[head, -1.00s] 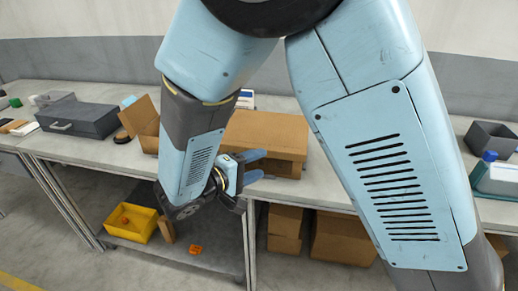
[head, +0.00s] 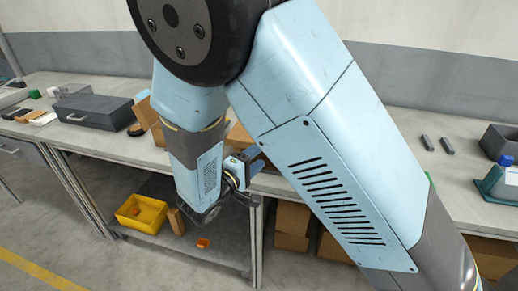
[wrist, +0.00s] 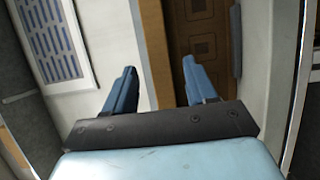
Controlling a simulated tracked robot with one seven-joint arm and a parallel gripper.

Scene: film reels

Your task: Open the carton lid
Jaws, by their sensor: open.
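The brown carton (head: 240,137) stands on the bench in the head view. My own arm hides most of it, so I cannot tell how its lid stands. My gripper (head: 257,158) is at the bench's front edge, close to the carton's front. In the wrist view my gripper (wrist: 157,80) shows two blue fingers spread apart with nothing held between them. A dark brown patterned surface (wrist: 190,35) lies beyond the right finger; I cannot tell which part of the scene it is.
A brown box with a raised flap (head: 146,112) and a grey case (head: 95,110) stand left on the bench (head: 112,146). A yellow bin (head: 140,213) is on the lower shelf. More brown boxes (head: 292,222) are under the bench. A grey open box (head: 497,142) stands right.

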